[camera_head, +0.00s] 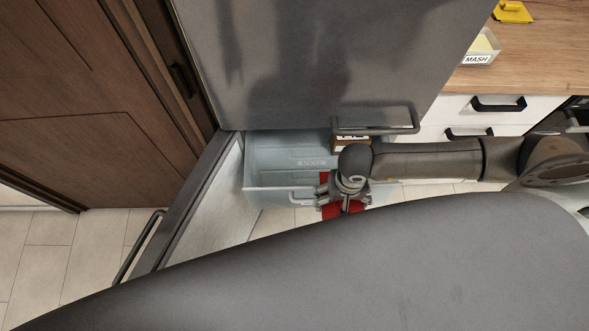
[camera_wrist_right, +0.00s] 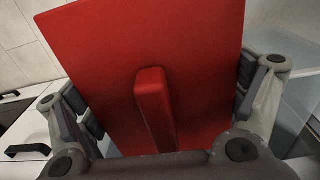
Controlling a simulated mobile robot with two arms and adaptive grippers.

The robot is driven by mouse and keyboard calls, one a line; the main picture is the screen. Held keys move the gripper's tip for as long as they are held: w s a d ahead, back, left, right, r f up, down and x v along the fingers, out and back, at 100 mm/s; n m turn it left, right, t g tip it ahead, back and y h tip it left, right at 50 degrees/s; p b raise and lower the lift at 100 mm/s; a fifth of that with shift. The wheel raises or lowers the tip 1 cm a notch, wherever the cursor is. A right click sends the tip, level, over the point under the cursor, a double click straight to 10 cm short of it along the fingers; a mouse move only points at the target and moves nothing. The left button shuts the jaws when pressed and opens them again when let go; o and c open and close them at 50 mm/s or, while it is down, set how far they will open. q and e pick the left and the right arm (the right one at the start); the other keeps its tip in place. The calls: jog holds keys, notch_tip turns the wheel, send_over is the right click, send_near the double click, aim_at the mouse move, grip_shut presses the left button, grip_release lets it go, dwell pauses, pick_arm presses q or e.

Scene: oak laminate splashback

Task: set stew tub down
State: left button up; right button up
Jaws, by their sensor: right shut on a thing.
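The stew tub, seen as a red thing (camera_head: 343,211), is mostly covered by my right gripper (camera_head: 343,190) in the head view. In the right wrist view its red face (camera_wrist_right: 205,65) with a raised red bar down the middle fills the picture. My right gripper's fingers (camera_wrist_right: 165,100) stand at both sides, shut on it. In the head view it overlaps the front of a pulled-out clear drawer (camera_head: 268,172); I cannot tell its height above it. My left gripper is not in view.
The drawer sits low in an open grey fridge-freezer (camera_head: 320,60), with a brown labelled box (camera_head: 350,144) at its back right. The open door (camera_head: 190,205) bounds the left. A counter (camera_head: 540,55) with a MASH container (camera_head: 480,52) is at right.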

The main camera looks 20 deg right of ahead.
jog(key=w+a+b, duration=0.2)
jog(key=w+a, duration=0.1)
jog(key=w, duration=0.5)
jog(key=w+a+b, duration=0.2)
jog(key=w+a, duration=0.2)
jog(key=w, duration=0.4)
notch_tip(320, 180, down, 12)
jog(key=b, duration=0.7)
jog(key=shift+w, duration=0.35)
jog(key=shift+a, duration=0.1)
jog(key=shift+f+b, duration=0.6)
jog(key=shift+b, duration=0.1)
jog(key=o, duration=1.1)
jog(key=shift+o, duration=0.2)
jog(key=shift+s, duration=0.1)
